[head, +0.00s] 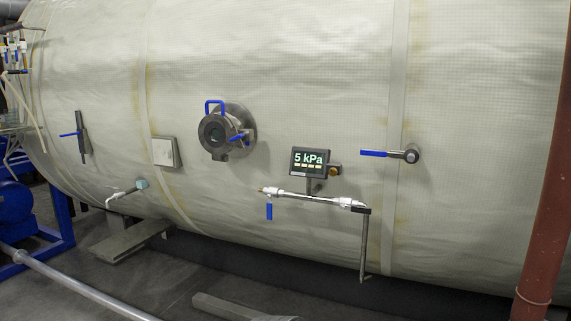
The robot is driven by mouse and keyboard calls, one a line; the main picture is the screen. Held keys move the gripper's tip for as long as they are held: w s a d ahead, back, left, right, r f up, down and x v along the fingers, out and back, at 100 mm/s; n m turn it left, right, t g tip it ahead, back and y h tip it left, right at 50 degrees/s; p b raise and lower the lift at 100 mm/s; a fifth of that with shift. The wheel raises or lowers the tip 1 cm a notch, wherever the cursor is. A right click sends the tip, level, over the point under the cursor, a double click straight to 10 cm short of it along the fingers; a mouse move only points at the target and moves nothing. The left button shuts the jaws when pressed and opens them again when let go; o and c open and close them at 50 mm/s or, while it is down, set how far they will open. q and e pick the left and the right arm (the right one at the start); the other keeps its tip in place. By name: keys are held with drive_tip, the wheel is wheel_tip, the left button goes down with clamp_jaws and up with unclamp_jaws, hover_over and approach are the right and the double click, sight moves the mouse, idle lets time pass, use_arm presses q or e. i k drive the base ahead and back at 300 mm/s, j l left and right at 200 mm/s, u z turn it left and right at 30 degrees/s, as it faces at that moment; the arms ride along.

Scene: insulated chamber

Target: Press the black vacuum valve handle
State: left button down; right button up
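A large cream-coloured insulated chamber (300,80) fills most of the head view. A horizontal metal pipe (310,198) runs along its lower front. A small black handle-like piece (361,210) sits at the pipe's right end, where a thin tube drops down; it looks like the black vacuum valve handle. A blue lever (269,211) hangs down near the pipe's left end. A display (310,160) above the pipe reads 5 kPa. Neither of my grippers is in view.
A round port with blue handles (214,133) and a blue lever (375,153) stick out from the chamber. A reddish-brown column (545,190) stands at the right. A blue frame (62,222) and a long grey pipe (80,285) are at lower left. Grey floor (150,285) shows in front.

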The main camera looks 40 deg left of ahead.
sight(363, 209)
drive_tip(key=u, duration=1.45)
drive_tip(key=k+l, duration=0.1)
drive_tip(key=l, duration=0.35)
drive_tip(key=k+l, duration=0.15)
drive_tip(key=l, duration=0.25)
